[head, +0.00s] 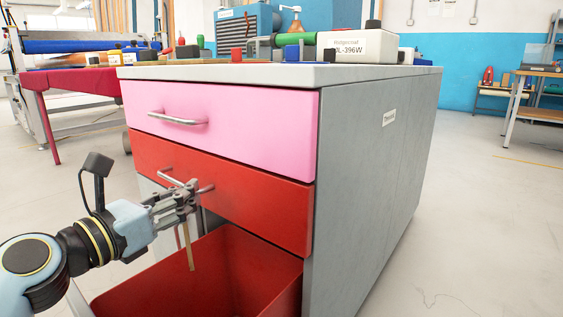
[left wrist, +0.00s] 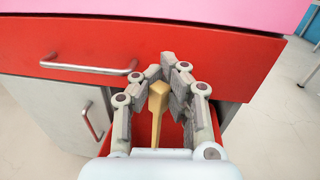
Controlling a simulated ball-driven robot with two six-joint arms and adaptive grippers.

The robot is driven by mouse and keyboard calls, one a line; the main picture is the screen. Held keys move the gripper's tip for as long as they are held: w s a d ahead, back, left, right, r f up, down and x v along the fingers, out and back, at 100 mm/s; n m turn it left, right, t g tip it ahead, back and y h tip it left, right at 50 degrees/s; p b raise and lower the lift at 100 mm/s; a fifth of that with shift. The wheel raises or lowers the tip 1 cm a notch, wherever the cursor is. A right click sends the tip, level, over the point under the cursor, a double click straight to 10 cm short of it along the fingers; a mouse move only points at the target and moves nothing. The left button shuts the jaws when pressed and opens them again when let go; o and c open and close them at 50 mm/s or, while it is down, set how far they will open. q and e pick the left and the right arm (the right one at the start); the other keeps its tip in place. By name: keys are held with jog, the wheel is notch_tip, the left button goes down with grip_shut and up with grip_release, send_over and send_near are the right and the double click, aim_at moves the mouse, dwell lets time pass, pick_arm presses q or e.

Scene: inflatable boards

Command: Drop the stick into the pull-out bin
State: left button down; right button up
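The stick (head: 189,250) is thin and tan. It hangs almost upright below my left gripper (head: 190,196), which is shut on its upper part. In the left wrist view the stick (left wrist: 157,108) shows between the two fingers of the gripper (left wrist: 163,68). The pull-out bin (head: 250,268) is red, stands pulled out at the bottom of the cabinet and is open at the top. The stick's lower end is seen against the bin's opening; its height above the bin floor is unclear. My right gripper is not in view.
The grey cabinet (head: 365,160) has a closed pink drawer (head: 240,135) and a closed red drawer (head: 255,205) above the bin. My left gripper is close to the red drawer's front and handle (left wrist: 95,68). Boxes and bottles stand on the cabinet top.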

pick_arm(q)
jog(key=c, duration=1.4)
grip_release()
jog(key=shift+s, duration=0.1)
jog(key=v, duration=1.2)
